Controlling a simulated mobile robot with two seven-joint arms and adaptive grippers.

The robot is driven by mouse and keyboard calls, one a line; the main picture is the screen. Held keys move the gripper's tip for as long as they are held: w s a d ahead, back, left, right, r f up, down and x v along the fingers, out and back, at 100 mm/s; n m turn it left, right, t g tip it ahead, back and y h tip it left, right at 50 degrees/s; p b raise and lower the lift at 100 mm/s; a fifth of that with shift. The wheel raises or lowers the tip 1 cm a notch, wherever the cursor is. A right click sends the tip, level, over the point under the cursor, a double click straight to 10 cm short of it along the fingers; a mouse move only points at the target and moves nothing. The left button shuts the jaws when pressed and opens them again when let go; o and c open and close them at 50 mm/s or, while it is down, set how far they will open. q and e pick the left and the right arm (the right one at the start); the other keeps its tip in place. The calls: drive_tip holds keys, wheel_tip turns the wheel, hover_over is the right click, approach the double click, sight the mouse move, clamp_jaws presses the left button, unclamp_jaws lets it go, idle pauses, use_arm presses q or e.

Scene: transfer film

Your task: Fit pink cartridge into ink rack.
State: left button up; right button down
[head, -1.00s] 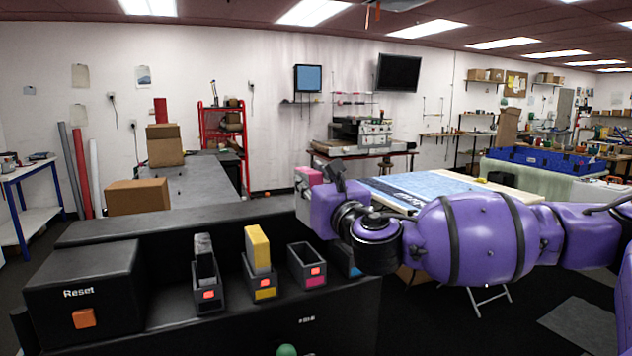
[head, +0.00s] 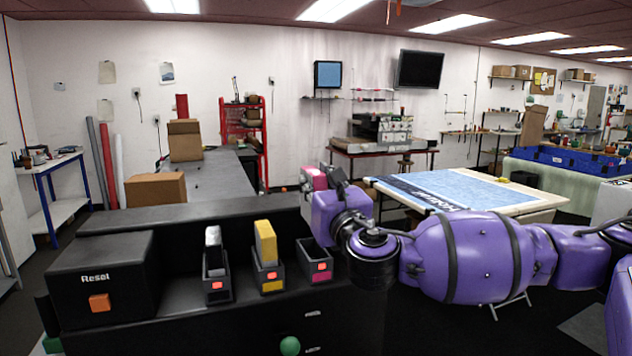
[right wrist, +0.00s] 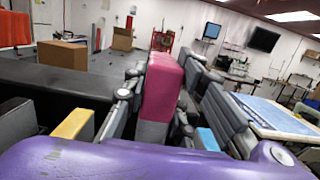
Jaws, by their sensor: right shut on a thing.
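The pink cartridge (head: 314,178) is upright in my right gripper (head: 330,182), above and behind the ink rack (head: 190,317). In the right wrist view the cartridge (right wrist: 164,85), pink above and grey below, sits between the two dark fingers of the gripper (right wrist: 162,108). The rack's slot with a magenta label (head: 314,262) is open and empty, below the held cartridge in the picture. A yellow cartridge (head: 265,242) and a grey-black cartridge (head: 213,248) stand in slots to its left. My left gripper is out of view.
A blue cartridge top (right wrist: 207,138) shows right of the pink one in the wrist view; my right arm covers that area in the head view. A cardboard box (head: 156,188) stands behind.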

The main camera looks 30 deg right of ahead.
wheel_tip(320, 180, down, 3)
drive_tip(key=shift+f, duration=0.1)
drive_tip(key=shift+f+b, duration=0.45)
drive_tip(key=shift+f, duration=0.4)
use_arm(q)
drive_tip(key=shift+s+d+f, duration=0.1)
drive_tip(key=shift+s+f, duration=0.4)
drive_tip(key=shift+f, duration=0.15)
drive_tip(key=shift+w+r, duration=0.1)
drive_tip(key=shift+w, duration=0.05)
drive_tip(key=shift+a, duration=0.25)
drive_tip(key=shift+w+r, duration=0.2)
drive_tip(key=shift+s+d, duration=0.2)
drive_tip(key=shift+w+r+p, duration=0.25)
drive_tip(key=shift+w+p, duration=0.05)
